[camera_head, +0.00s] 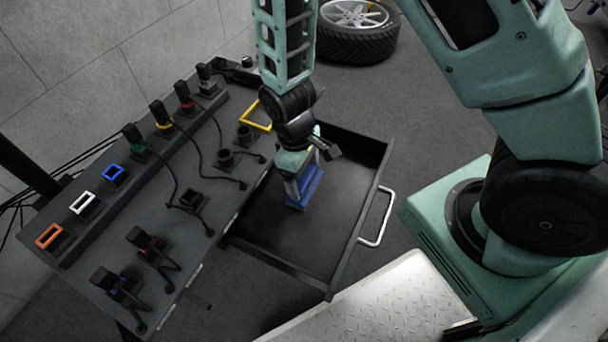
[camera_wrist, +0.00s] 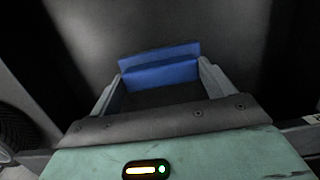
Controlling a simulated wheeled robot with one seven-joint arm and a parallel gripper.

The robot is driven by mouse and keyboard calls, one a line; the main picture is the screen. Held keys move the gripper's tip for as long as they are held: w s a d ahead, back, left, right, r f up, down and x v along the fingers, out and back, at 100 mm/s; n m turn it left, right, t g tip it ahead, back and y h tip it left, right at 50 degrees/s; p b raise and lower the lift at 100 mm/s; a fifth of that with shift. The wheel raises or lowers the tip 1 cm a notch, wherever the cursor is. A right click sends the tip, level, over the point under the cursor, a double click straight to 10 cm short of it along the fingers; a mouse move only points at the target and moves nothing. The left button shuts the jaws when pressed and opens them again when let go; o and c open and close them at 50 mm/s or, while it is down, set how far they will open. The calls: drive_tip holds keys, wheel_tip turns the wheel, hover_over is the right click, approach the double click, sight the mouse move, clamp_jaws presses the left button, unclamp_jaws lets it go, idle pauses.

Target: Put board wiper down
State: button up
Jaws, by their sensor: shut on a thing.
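The board wiper (camera_head: 310,187) is a blue block held between the fingers of my gripper (camera_head: 296,192). In the wrist view the wiper (camera_wrist: 160,68) spans the gap between the fingertips of my gripper (camera_wrist: 160,88), which are shut on it. My gripper points down over the open black drawer (camera_head: 335,262), inside its outline and toward its left half. I cannot tell whether the wiper touches the drawer floor. The drawer floor (camera_wrist: 215,30) shows dark and bare behind the wiper in the wrist view.
The drawer has a silver handle (camera_head: 377,218) on its right front. A dark bench (camera_head: 150,215) at left carries several plugs, cables and coloured frames. A wheel (camera_head: 355,30) lies on the floor behind. The rest of the drawer looks empty.

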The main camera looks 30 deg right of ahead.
drive_tip(key=o, duration=1)
drive_tip(key=shift+f, duration=0.1)
wheel_tip(320, 180, up, 12)
drive_tip(key=w+a+p, duration=0.1)
drive_tip(key=p, duration=0.4)
drive_tip(key=shift+t+y, duration=0.7)
drive_tip(key=shift+y, duration=0.1)
drive_tip(key=s+a+r, duration=0.1)
drive_tip(key=s+r, duration=0.4)
drive_tip(key=s+a+r, duration=0.2)
drive_tip(key=s+r, duration=0.2)
drive_tip(key=r, duration=0.1)
drive_tip(key=s+a+r, duration=0.2)
drive_tip(key=s+r, duration=0.3)
drive_tip(key=r, duration=0.1)
drive_tip(key=shift+s, duration=0.3)
drive_tip(key=shift+r, duration=0.1)
